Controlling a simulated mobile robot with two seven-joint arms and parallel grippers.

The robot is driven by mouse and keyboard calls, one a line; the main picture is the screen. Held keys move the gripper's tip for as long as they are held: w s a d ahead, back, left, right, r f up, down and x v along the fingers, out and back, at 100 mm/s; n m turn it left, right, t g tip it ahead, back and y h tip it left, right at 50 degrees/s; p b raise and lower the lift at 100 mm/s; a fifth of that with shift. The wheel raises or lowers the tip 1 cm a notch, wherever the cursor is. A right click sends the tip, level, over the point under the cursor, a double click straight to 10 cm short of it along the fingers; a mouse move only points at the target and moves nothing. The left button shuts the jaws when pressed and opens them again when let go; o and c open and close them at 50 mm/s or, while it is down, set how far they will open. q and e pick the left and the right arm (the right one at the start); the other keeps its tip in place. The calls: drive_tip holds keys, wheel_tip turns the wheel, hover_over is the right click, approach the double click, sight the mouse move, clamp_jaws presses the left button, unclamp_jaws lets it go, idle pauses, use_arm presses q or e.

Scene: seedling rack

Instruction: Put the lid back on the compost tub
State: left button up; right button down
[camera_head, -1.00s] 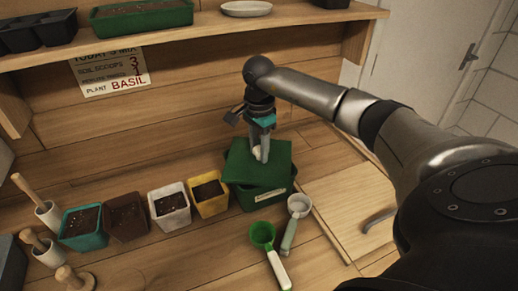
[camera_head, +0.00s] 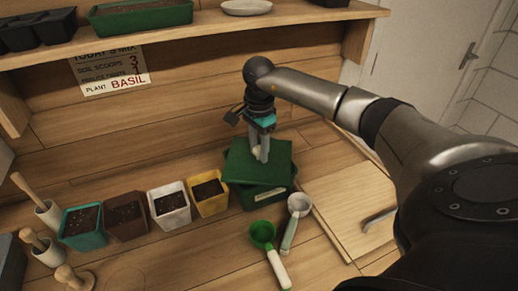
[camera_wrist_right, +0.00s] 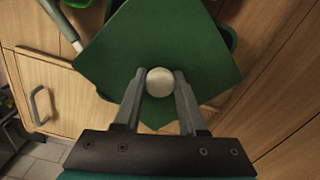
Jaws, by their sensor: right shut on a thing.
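The green lid (camera_head: 257,160) lies over the top of the green compost tub (camera_head: 262,197), turned askew to the tub's rim. In the right wrist view the lid (camera_wrist_right: 165,45) shows as a square set diagonally, with parts of the tub (camera_wrist_right: 230,38) showing past its edges. My right gripper (camera_head: 262,152) is shut on the lid's pale round knob (camera_wrist_right: 159,82). Whether the lid touches the rim all round I cannot tell. My left gripper is not in view.
Pots of soil, the nearest a yellow one (camera_head: 209,194), stand left of the tub. A green scoop (camera_head: 263,236) and a grey scoop (camera_head: 298,206) lie in front. A shelf (camera_head: 200,38) runs above.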

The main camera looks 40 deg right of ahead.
drive_tip(key=shift+c, duration=2)
unclamp_jaws()
drive_tip(key=shift+o, duration=0.3)
drive_tip(key=o, duration=0.3)
drive_tip(key=shift+o, duration=0.2)
drive_tip(key=shift+r, duration=0.1)
drive_tip(key=shift+r+p, duration=2.7)
drive_tip(key=shift+r, duration=0.75)
clamp_jaws()
